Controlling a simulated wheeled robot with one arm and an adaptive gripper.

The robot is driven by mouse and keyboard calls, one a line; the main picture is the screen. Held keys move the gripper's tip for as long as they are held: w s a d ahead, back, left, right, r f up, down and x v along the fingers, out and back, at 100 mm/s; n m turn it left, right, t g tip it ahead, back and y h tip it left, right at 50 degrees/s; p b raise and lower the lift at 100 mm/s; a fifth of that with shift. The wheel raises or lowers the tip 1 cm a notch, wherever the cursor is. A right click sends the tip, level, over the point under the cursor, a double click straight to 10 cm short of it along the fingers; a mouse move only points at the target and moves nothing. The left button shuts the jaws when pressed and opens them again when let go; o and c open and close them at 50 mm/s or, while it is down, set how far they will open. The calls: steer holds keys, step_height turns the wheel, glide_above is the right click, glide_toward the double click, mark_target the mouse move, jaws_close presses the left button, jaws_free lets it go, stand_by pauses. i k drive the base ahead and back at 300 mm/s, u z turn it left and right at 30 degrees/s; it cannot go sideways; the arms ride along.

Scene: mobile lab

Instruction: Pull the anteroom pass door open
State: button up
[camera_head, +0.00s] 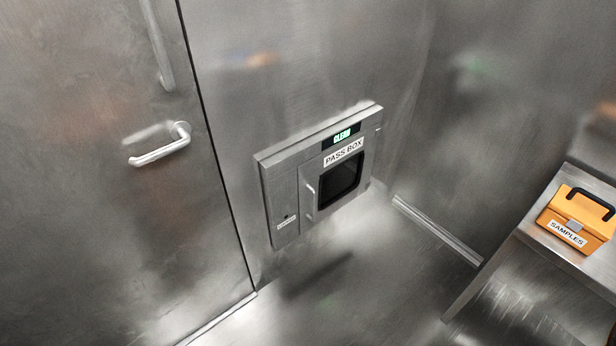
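The pass box (285,185) is a steel unit on the wall in the middle of the head view. Its label reads "PASS BOX" and a green display (343,135) above reads "CLEAN". Its small door (311,215) has a dark window (340,181) and a thin vertical handle (310,193) on the left side. The door looks shut against its frame. My gripper is not in this view, so its state and place do not show.
A large steel door (90,230) with a lever handle (160,147) fills the left. A steel table (566,246) at the right holds an orange case (570,219) labelled "SAMPLES". The floor (370,285) below the pass box is clear.

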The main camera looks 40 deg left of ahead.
mark_target(345, 175)
steer(key=u, duration=1.05)
steer(key=k, duration=0.4)
steer(key=u, duration=1.05)
steer(key=i, duration=0.7)
steer(key=z, duration=0.05)
